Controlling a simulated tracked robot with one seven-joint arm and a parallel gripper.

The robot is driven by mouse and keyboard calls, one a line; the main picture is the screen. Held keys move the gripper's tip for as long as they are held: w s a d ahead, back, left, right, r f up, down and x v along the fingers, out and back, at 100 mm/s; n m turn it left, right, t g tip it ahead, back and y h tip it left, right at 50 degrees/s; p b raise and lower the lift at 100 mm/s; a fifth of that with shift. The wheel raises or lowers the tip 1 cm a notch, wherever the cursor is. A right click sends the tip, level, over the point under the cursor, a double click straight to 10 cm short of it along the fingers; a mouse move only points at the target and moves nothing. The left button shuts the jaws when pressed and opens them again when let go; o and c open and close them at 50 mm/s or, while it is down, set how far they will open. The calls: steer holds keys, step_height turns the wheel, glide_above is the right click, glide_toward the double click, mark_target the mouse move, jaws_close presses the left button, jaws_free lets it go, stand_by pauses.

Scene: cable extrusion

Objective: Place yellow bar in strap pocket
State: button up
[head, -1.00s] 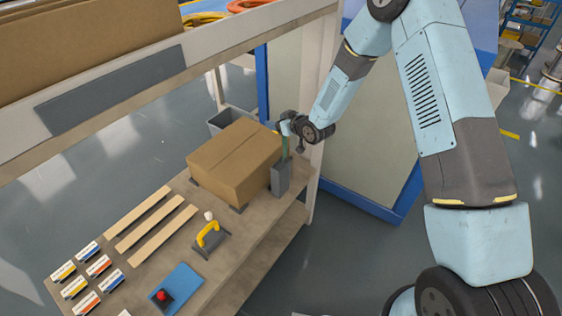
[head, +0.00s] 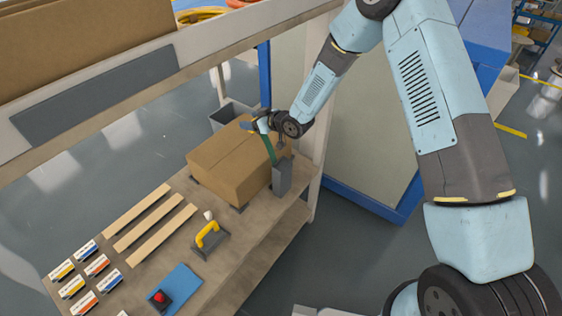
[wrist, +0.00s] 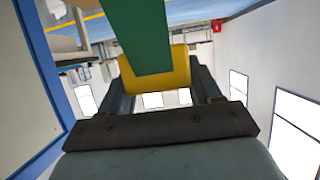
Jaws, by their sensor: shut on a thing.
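My gripper (head: 262,122) is shut on a yellow bar (wrist: 168,86), which lies across between the two dark fingers in the wrist view. A flat green strip (wrist: 140,35) runs from the yellow bar, overlapping it. In the head view the green strip (head: 268,150) hangs down tilted from my gripper, in front of the cardboard box's right end. An upright grey holder (head: 282,177) stands on the bench just right of the strip's lower end. I cannot tell whether they touch. No strap pocket can be clearly made out.
The cardboard box (head: 233,167) stands left of the holder. A yellow-handled tool (head: 207,235), wooden strips (head: 155,228), small labelled boxes (head: 75,287) and a red button on a blue plate (head: 160,297) lie on the bench. A shelf (head: 110,95) and post (head: 318,150) are close.

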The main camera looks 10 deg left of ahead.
steer(key=s+d+f, duration=0.3)
steer(key=d, duration=0.4)
glide_above(279, 164)
step_height(279, 164, down, 6)
steer(key=shift+r, duration=0.2)
steer(key=shift+d+f, duration=0.1)
steer(key=shift+f, duration=1.4)
steer(key=shift+s+f, duration=0.1)
steer(key=shift+f, duration=0.05)
steer(key=o, duration=1.1)
steer(key=shift+c, duration=0.2)
steer(key=v, duration=1.3)
steer(key=shift+d, duration=0.35)
